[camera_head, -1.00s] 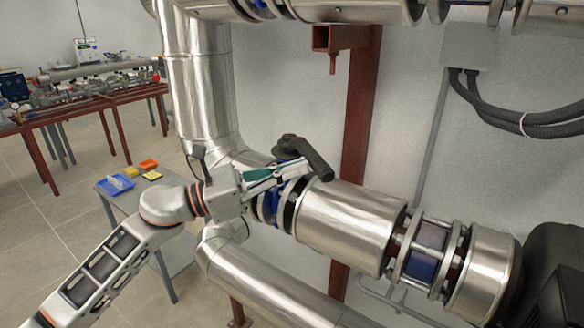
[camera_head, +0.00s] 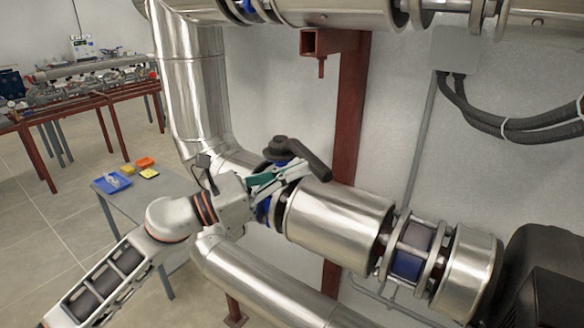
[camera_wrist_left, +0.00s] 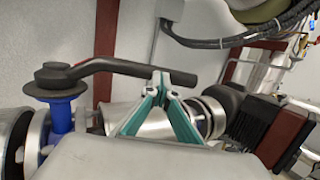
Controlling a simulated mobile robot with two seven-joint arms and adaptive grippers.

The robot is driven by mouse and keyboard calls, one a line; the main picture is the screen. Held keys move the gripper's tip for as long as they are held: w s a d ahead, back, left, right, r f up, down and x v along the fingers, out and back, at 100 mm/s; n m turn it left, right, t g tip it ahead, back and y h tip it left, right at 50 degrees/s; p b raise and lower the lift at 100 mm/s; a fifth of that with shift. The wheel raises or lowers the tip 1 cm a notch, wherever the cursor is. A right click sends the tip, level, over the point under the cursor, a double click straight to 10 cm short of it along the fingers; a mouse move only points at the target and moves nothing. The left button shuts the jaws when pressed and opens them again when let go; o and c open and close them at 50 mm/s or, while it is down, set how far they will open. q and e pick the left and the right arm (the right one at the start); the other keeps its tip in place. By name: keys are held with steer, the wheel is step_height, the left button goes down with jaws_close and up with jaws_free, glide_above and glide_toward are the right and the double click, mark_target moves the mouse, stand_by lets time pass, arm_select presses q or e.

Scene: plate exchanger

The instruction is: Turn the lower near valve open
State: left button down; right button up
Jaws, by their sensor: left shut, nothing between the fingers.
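The near valve has a black lever handle (camera_head: 311,160) on a blue body (camera_head: 265,206), in the lower pipe line at the middle of the head view. The lever points right and toward the camera, over the silver pipe. In the left wrist view the lever (camera_wrist_left: 120,66) runs from its round hub at the left to the right, above a blue stem (camera_wrist_left: 60,115). My left gripper (camera_head: 303,169) is shut and empty, its green-lined fingers beside the lever. In the wrist view its fingertips (camera_wrist_left: 161,77) meet at the lever's side; contact is unclear. My right gripper is out of view.
A large silver pipe (camera_head: 335,225) runs right from the valve to a dark motor (camera_head: 545,275). A red post (camera_head: 347,120) stands behind. Another pipe crosses the top. A grey table (camera_head: 150,195) with a blue tray (camera_head: 112,187) is at left, with open floor beyond.

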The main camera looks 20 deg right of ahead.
arm_select(q)
steer(key=w+d+n+t, duration=0.1)
steer(key=d+t, duration=0.1)
steer(key=d, duration=0.7)
steer(key=shift+w+d+n+t+y+p, duration=0.2)
steer(key=shift+d+n+t+y+p, duration=0.1)
steer(key=shift+d+t+p, duration=0.1)
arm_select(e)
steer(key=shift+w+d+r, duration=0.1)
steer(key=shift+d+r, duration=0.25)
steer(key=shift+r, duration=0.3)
arm_select(q)
steer(key=shift+r, duration=0.1)
